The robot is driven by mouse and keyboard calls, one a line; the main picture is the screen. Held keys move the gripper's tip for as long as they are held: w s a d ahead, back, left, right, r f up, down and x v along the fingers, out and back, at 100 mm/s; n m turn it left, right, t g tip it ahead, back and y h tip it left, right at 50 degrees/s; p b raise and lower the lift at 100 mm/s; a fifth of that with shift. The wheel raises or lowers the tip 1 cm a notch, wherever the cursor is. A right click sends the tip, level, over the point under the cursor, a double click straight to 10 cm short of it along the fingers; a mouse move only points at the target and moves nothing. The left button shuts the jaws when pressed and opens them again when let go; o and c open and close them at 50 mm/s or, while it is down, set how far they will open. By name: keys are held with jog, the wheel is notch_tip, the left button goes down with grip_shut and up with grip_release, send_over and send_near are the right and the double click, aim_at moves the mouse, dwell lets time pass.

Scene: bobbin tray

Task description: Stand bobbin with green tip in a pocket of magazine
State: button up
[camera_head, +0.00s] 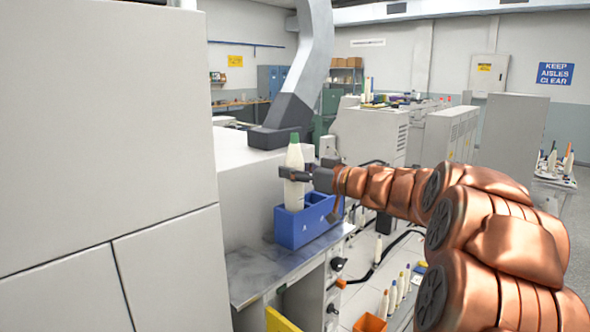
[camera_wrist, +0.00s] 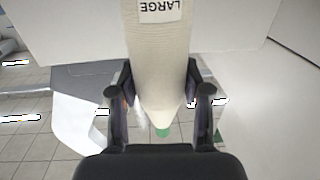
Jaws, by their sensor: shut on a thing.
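The bobbin with the green tip (camera_head: 294,160) is cream white and stands upright in my gripper, green tip upward, in the head view. My gripper (camera_head: 296,176) is shut around its upper body.
A large grey machine cabinet (camera_head: 110,130) fills the left side. The worktop (camera_head: 262,275) has bare room left of the magazine. Several bobbins (camera_head: 398,290) and an orange bin (camera_head: 370,323) are lower right. A grey duct (camera_head: 308,60) rises behind.

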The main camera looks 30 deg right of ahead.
aim_at(302, 192)
jog(key=shift+f+b, duration=1.15)
jog(key=shift+f, duration=1.35)
jog(key=o, duration=1.3)
jog(key=shift+s, duration=0.1)
jog(key=v, duration=1.2)
jog(key=shift+r, duration=0.1)
